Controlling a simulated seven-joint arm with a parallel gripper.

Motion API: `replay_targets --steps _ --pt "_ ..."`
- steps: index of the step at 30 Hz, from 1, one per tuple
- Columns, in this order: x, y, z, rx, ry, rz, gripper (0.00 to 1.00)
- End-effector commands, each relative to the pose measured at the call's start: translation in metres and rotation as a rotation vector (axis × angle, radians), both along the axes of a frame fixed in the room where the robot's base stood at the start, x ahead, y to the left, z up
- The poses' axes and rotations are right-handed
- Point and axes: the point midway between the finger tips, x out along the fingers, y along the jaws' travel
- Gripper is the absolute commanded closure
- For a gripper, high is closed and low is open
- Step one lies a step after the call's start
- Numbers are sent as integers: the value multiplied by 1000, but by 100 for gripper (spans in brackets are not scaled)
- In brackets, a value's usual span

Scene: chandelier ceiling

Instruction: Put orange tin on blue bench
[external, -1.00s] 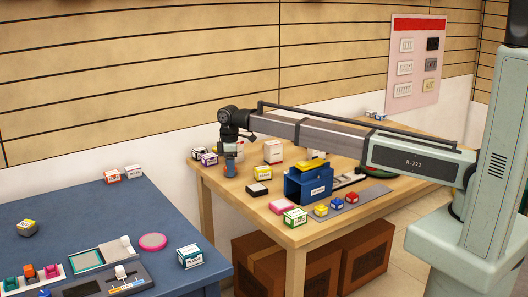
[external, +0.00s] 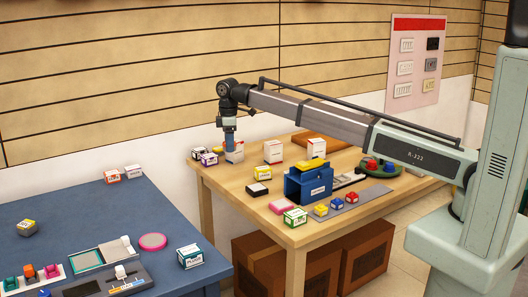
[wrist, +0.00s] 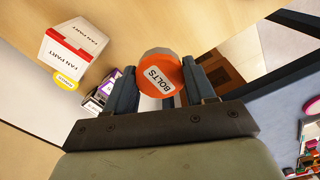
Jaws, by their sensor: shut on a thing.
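In the external view my gripper (external: 229,143) points down above the back left part of the wooden table, beside a white box. The blue bench (external: 85,212) stands at the left, apart from the wooden table. A blue-grey surface also shows at the right of the wrist view (wrist: 283,112).
The wooden table (external: 222,184) holds a blue holder (external: 308,186), a green tray (external: 380,169) and several small boxes. The bench has boxes at its back edge, a pink disc (external: 153,241), a blue-white box (external: 190,256) and trays in front. Its middle left is mostly clear.

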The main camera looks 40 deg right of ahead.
Motion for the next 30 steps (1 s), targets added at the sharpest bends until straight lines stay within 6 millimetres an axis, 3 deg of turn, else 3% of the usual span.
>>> replay_targets --steps 5,8,17,30 --pt "-4 8 1 0 0 10 76" --pt "-12 25 1 0 0 32 76" --pt "-70 121 1 0 0 161 76" --pt "-185 259 1 -1 1 368 76"
